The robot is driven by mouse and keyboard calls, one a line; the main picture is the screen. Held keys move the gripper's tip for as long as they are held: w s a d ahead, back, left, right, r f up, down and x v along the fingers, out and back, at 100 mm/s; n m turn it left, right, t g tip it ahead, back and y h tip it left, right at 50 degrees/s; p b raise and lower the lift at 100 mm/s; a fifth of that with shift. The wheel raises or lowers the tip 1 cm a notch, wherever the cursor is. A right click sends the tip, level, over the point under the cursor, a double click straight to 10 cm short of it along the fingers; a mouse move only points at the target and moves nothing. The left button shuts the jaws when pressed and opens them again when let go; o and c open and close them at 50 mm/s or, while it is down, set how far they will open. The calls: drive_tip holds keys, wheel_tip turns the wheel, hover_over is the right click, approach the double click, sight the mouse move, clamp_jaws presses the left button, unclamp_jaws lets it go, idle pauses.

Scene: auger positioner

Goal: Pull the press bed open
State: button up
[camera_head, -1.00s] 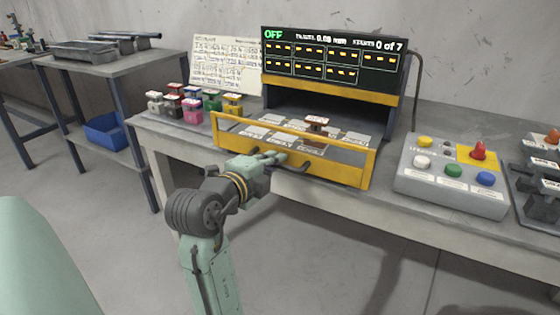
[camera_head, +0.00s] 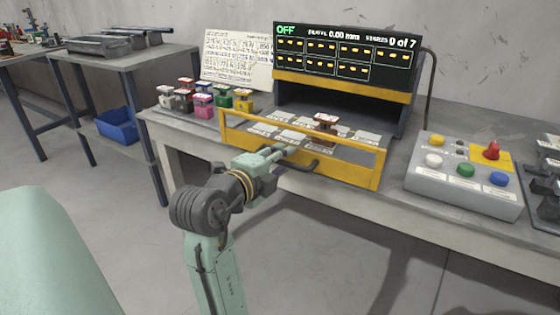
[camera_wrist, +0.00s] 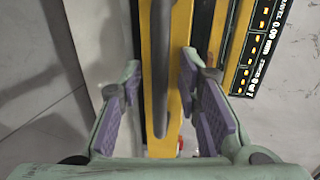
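The press bed (camera_head: 350,172) is a yellow-framed drawer standing out from the dark press housing (camera_head: 400,118). Labelled plates and one red-topped block (camera_head: 326,120) lie in it. A dark bar handle (camera_head: 302,167) is on its front. My gripper (camera_head: 287,153) is at the left part of this handle, partly hiding it. In the wrist view my gripper (camera_wrist: 160,80) has its purple-padded fingers spread apart. The handle (camera_wrist: 160,60) runs between them with a gap on each side, and the yellow bed front (camera_wrist: 181,35) lies just behind it.
Small coloured blocks (camera_head: 204,103) and a written board (camera_head: 236,58) stand left of the press. A button box (camera_head: 465,175) with a red knob is on the right of the bench. Another table (camera_head: 120,60) stands at left. Floor in front is clear.

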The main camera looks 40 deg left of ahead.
drive_tip(key=v, duration=1.2)
idle(0.5)
